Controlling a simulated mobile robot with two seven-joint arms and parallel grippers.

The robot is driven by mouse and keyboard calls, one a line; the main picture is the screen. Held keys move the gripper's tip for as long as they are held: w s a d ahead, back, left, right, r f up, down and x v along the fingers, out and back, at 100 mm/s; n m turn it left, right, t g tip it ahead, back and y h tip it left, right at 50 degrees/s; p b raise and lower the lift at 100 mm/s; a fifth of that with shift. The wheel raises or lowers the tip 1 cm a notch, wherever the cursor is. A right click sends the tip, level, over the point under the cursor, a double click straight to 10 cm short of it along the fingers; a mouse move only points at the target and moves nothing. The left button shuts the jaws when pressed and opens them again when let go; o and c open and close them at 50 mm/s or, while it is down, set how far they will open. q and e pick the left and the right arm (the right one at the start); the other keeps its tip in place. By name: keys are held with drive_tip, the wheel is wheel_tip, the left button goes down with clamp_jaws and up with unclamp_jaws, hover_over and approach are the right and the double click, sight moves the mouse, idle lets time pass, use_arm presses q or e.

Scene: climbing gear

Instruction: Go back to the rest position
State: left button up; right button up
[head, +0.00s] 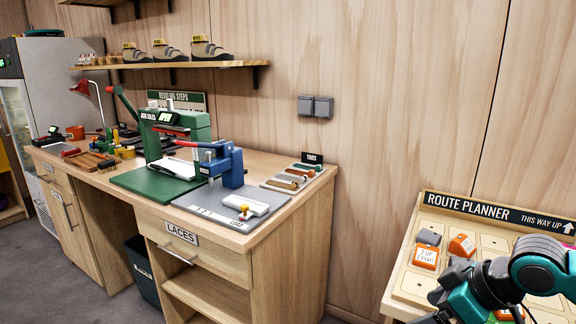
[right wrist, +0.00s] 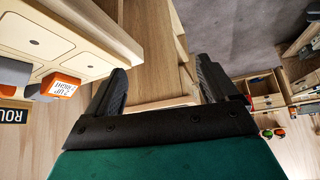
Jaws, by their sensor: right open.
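My right arm comes in at the lower right of the head view, in front of the route planner board (head: 405,285). My right gripper shows in the right wrist view (right wrist: 163,82), its two dark fingers wide apart with nothing between them. The board's edge (right wrist: 125,50) is close beside the left finger in that view; I cannot tell whether they touch. My left gripper is in no view.
A wooden workbench (head: 262,226) with a green press (head: 180,130) and a blue press (head: 227,165) stands left of the board. A dark bin (head: 140,270) is under it. A shelf with shoes (head: 170,66) hangs above. Grey floor (head: 60,295) is clear at lower left.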

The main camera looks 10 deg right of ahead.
drive_tip(key=a+f+t+y, duration=0.2)
drive_tip(key=a+f, duration=0.4)
drive_tip(key=f, duration=0.1)
drive_tip(key=s+a+f+m+t+h+p, duration=0.2)
drive_tip(key=s+a+f+m+t+h, duration=0.1)
drive_tip(key=s+a+f, duration=0.4)
drive_tip(key=s+f+m, duration=0.1)
drive_tip(key=s+f, duration=0.2)
drive_tip(key=f, duration=0.2)
drive_tip(key=shift+s+f+h, duration=0.15)
drive_tip(key=shift+s+h, duration=0.25)
